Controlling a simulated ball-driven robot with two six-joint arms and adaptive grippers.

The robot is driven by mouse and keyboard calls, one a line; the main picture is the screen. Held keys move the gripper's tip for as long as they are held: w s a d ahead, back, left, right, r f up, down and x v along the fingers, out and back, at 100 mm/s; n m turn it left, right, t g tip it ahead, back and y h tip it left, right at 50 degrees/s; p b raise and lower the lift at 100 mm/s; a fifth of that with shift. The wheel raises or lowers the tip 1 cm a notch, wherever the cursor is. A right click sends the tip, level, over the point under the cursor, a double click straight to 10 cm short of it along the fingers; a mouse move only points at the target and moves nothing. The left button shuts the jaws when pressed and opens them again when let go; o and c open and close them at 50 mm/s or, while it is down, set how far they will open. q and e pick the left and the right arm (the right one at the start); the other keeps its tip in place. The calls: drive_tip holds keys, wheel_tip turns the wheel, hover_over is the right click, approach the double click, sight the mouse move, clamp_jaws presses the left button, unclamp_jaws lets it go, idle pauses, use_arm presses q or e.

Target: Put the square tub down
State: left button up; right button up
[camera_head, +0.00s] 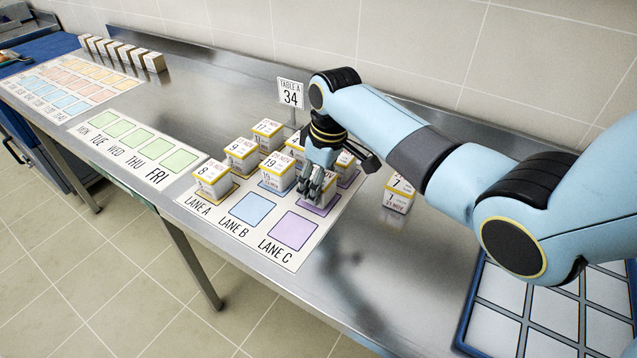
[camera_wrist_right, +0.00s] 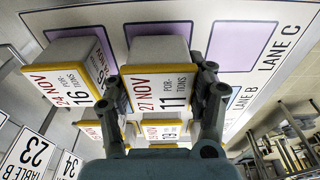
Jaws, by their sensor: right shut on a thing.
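My right gripper (camera_head: 318,184) is shut on a square white tub (camera_head: 328,191) with a yellow edge, at the second purple square of Lane C. In the wrist view the gripper (camera_wrist_right: 163,92) has one finger on each side of the tub (camera_wrist_right: 158,52), whose label reads 27 NOV, 11 portions. The tub looks upright and over the purple square; whether its base touches the mat I cannot tell. The lane mat (camera_head: 236,224) lies on the steel counter. My left gripper is not in view.
Another tub (camera_wrist_right: 72,62) stands close beside the held one in Lane C. The front purple square (camera_head: 292,230) is bare. A lone tub (camera_head: 399,194) stands right of the mat. A sign (camera_head: 290,93) reading 34 stands behind.

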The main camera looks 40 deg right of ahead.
sight(325, 180)
drive_tip(key=shift+f, duration=0.35)
drive_tip(key=shift+f, duration=0.1)
drive_tip(key=o, duration=1.3)
drive_tip(key=r, duration=0.4)
drive_tip(key=s+r, duration=0.1)
drive_tip(key=r, duration=0.7)
drive_tip(key=shift+s+d, duration=0.3)
drive_tip(key=shift+d, duration=0.05)
drive_tip(key=shift+a, duration=0.1)
